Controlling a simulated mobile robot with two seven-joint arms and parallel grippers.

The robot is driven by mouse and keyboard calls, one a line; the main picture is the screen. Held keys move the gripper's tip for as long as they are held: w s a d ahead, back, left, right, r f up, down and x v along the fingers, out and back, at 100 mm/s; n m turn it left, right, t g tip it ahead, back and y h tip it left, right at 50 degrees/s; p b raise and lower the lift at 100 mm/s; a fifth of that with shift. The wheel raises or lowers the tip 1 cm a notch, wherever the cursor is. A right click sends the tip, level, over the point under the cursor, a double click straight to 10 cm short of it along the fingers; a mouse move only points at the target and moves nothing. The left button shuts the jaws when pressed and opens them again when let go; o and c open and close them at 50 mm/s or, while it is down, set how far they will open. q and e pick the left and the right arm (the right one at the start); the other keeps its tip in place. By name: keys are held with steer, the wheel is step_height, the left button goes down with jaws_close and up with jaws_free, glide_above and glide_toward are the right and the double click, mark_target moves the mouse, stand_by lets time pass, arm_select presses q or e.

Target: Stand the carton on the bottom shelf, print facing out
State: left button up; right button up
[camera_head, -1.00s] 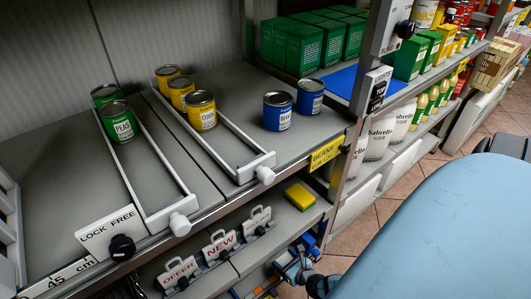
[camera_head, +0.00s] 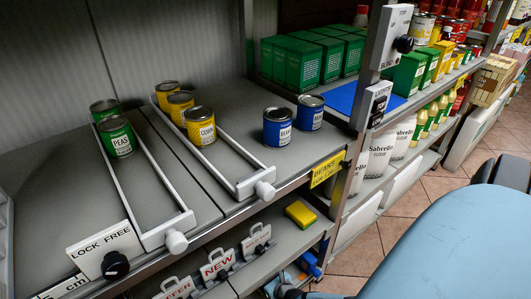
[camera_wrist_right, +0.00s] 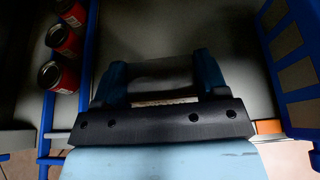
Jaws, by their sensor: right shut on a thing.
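My right gripper (camera_wrist_right: 165,88) is in the right wrist view, its two dark blue fingers shut on a grey, pale-edged thing (camera_wrist_right: 165,68), which I take to be the carton. Its print cannot be seen there. In the head view my pale blue right arm (camera_head: 450,245) reaches down at the right, and only a small part near its hand shows at the bottom edge, so the held carton is hidden. The lower shelf (camera_head: 265,263) below the can shelf is partly in view. My left gripper is not in view.
Green, yellow and blue cans stand among white dividers on the upper shelf (camera_head: 60,190). A yellow-and-green block (camera_head: 300,214) and sign holders (camera_head: 217,263) are on the shelf below. Red cans (camera_wrist_right: 60,41) and a blue rail flank the gripper left, a blue slatted frame (camera_wrist_right: 292,60) right.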

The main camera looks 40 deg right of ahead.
steer(key=shift+f, duration=0.25)
steer(key=o, duration=1)
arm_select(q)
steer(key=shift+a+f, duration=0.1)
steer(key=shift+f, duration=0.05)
arm_select(e)
steer(key=shift+o, duration=0.8)
steer(key=shift+r, duration=0.15)
steer(key=shift+r+p, duration=0.25)
steer(key=shift+p, duration=0.05)
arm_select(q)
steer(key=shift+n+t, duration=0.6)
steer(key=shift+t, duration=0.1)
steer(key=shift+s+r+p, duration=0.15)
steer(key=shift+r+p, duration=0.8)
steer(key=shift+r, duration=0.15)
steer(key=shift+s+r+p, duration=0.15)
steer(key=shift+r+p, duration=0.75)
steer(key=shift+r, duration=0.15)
arm_select(e)
steer(key=v, duration=1.2)
